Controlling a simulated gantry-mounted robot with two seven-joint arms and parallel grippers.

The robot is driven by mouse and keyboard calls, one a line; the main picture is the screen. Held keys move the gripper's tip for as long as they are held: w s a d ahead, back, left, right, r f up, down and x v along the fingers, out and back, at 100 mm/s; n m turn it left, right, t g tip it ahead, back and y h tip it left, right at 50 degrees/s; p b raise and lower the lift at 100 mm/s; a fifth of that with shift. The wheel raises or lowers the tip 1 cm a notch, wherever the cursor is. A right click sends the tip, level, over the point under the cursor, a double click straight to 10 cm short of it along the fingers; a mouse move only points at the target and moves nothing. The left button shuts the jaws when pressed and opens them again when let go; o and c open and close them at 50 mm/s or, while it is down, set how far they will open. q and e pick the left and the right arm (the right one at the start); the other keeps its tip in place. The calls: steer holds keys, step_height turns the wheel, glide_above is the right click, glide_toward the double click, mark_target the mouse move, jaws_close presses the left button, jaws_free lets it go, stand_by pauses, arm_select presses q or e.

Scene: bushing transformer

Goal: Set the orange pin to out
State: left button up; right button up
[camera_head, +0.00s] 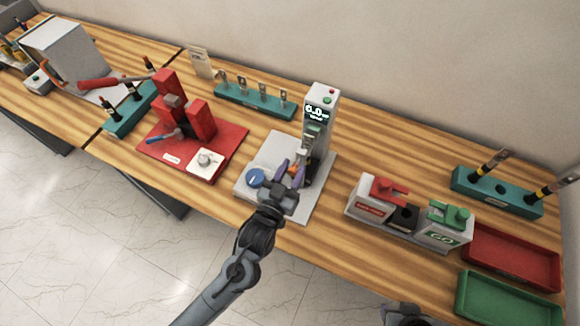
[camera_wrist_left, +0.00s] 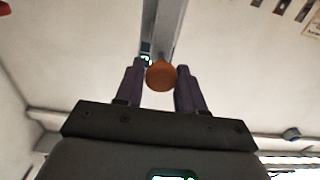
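The orange pin (camera_head: 293,169) is on the front of the grey upright test device (camera_head: 318,130), partly hidden behind my left gripper. In the left wrist view its round orange end (camera_wrist_left: 161,75) shows between the two purple fingers. My left gripper (camera_head: 290,172) is at the pin with its fingers apart on either side of it; a narrow gap shows at the left finger, and contact at the right finger is unclear. Part of my right arm (camera_head: 408,314) shows at the bottom edge; its fingers are not visible.
The device stands on a light grey base plate (camera_head: 273,153) with a blue dial (camera_head: 255,177). A red press (camera_head: 187,115) is to the left. Red (camera_head: 375,199) and green (camera_head: 446,223) go/no-go fixtures are to the right, beside a red tray (camera_head: 512,257) and green tray (camera_head: 505,302).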

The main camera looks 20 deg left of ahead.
arm_select(q)
steer(key=shift+o, duration=1.3)
steer(key=shift+s+f, duration=0.1)
steer(key=shift+s, duration=0.1)
steer(key=shift+w, duration=0.1)
steer(key=shift+s, duration=0.3)
steer(key=s+a+b, duration=0.1)
steer(key=s, duration=0.9)
steer(key=shift+s, duration=0.1)
